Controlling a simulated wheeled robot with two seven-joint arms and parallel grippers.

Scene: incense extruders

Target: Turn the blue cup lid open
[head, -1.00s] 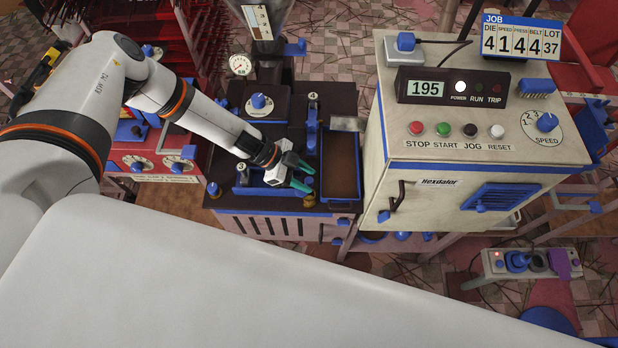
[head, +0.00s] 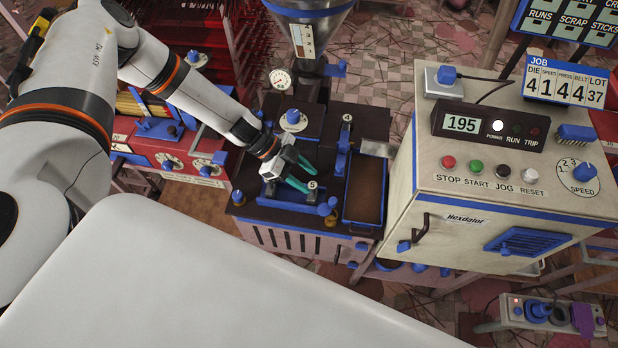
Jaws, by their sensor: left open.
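My left gripper (head: 308,175) is open, with two teal fingers pointing right. It hangs over the blue-edged recess (head: 285,206) at the front of the dark extruder machine. Nothing shows between the fingers. A blue cap (head: 328,207) on a brass base stands at the recess's right end, just right of and nearer than the fingertips; they look apart from it. A similar blue cap (head: 238,197) sits at the front left corner. I cannot tell for sure which part is the blue cup lid. The wrist hides part of the recess. My right gripper is not in view.
A blue-rimmed brown tray (head: 365,190) and an upright blue lever (head: 343,155) stand right of the gripper. A blue knob (head: 293,117) and a gauge (head: 281,79) are behind it. The control cabinet (head: 410,170) stands farther right.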

